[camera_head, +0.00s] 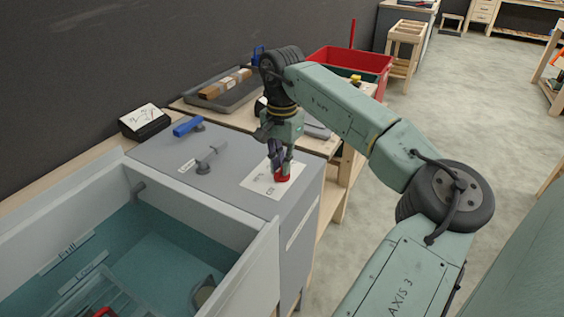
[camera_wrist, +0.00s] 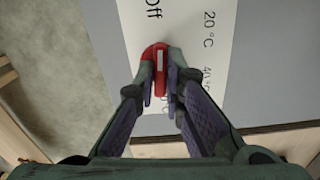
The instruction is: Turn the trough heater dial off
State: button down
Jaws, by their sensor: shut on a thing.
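The heater dial is a red knob with a white pointer stripe; it shows in the head view (camera_head: 282,178) and in the wrist view (camera_wrist: 158,52). It sits on a white label plate (camera_head: 256,185) on the grey top of the trough unit. The plate reads "Off", "20 °C" and "40 °C" in the wrist view (camera_wrist: 207,55). The stripe runs up and down in the wrist picture. My gripper (camera_head: 280,168) points down and is shut on the dial; its two fingers (camera_wrist: 163,88) lie on either side of it. The fingers hide part of the dial.
The trough (camera_head: 262,262) with water is at the lower left, holding a rack and a cup-like thing. A grey lever tap (camera_head: 205,160) and a blue-handled thing (camera_head: 188,126) are on the grey top. A red crate (camera_head: 350,60) stands behind. Open floor lies to the right.

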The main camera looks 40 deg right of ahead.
jog(key=shift+n, duration=0.6)
jog(key=c, duration=1.7)
grip_release()
notch_tip(320, 180, up, 12)
